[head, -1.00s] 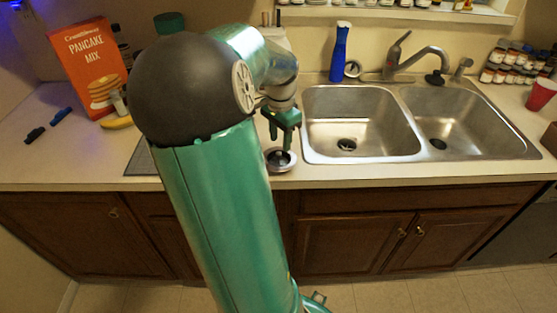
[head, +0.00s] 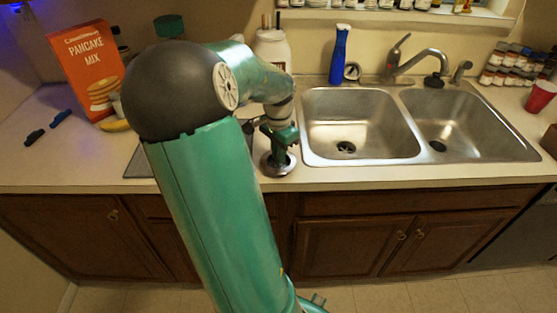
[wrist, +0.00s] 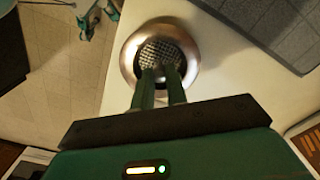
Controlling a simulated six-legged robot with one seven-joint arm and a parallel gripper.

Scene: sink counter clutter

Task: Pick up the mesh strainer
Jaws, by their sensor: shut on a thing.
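The mesh strainer (head: 278,167) is a small round metal piece with a wide shiny rim. It sits at the counter's front, left of the sink. The wrist view shows its rim (wrist: 128,62) and dark mesh middle (wrist: 160,50) from above. My gripper (head: 282,152) points down onto it. In the wrist view my two green fingers (wrist: 162,72) reach into its middle and are close together, shut on it. The exact contact at the fingertips is hidden. I cannot tell whether the strainer touches the counter.
The double sink (head: 360,125) lies just right of the strainer. A pancake mix box (head: 92,68) stands at the left. A dark mat (head: 140,163) lies left of my gripper.

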